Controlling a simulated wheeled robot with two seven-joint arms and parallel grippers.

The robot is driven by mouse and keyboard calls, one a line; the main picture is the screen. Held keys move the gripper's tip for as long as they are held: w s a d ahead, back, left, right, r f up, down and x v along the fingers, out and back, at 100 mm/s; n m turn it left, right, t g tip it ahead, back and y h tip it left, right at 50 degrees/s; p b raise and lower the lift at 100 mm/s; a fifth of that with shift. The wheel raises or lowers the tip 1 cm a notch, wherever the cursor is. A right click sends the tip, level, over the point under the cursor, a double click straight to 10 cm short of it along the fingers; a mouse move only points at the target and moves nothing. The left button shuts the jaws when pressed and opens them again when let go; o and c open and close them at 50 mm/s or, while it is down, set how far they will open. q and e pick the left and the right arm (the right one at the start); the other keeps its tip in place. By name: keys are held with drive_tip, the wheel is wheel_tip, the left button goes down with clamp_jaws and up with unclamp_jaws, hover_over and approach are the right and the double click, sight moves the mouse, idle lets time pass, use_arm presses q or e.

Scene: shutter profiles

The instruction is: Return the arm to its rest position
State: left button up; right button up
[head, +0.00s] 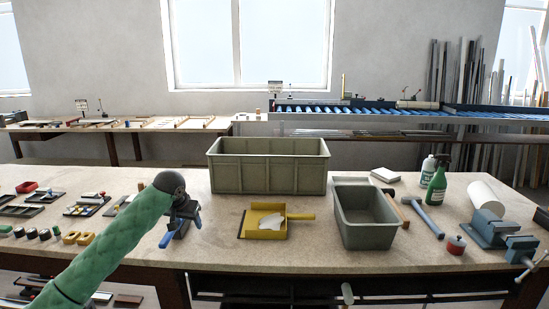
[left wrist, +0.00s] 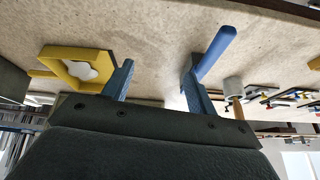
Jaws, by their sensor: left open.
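My left arm comes in from the left in the head view. Its left gripper (head: 181,230) hangs over the bench, left of the yellow dustpan (head: 265,222). Its blue fingers are spread apart, and nothing shows between them. In the left wrist view the open left gripper (left wrist: 160,80) has bare bench surface between its fingers, and the yellow dustpan (left wrist: 78,68) with a white piece in it lies off to the left. My right gripper is in neither view.
A large olive crate (head: 268,180) stands behind the dustpan. A grey-green bin (head: 364,236) stands to the right, with a hammer (head: 428,217), a green spray bottle (head: 436,186) and a vise (head: 490,230) beyond. Small parts and trays lie at the left. Bench around the gripper is mostly clear.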

use_arm(q)
drive_tip(key=w+r+m+t, duration=0.3)
drive_tip(key=w+r+t, duration=0.15)
drive_tip(key=r, duration=0.35)
drive_tip(key=s+d+f+g, duration=0.1)
drive_tip(key=s+d+f, duration=0.2)
drive_tip(key=s+f, duration=0.75)
drive_tip(key=s+d+f+n, duration=0.15)
drive_tip(key=s+f, duration=0.35)
drive_tip(key=f, duration=1)
drive_tip(key=s+d+f+g, duration=0.1)
drive_tip(key=s+d+f, duration=0.2)
drive_tip(key=s+f, duration=0.7)
drive_tip(key=s+d+f+g, duration=0.1)
drive_tip(key=s+f+g, duration=0.1)
drive_tip(key=s+f, duration=0.6)
drive_tip(key=s+d+f+n+g, duration=0.1)
drive_tip(key=s+d+f+g, duration=0.1)
drive_tip(key=s+f, duration=0.7)
drive_tip(key=s+d+f+g, duration=0.1)
drive_tip(key=s+f, duration=0.8)
drive_tip(key=s, duration=0.9)
drive_tip(key=shift+s+d+f+g+h, duration=0.3)
drive_tip(key=shift+d+g, duration=0.1)
drive_tip(key=shift+g, duration=0.25)
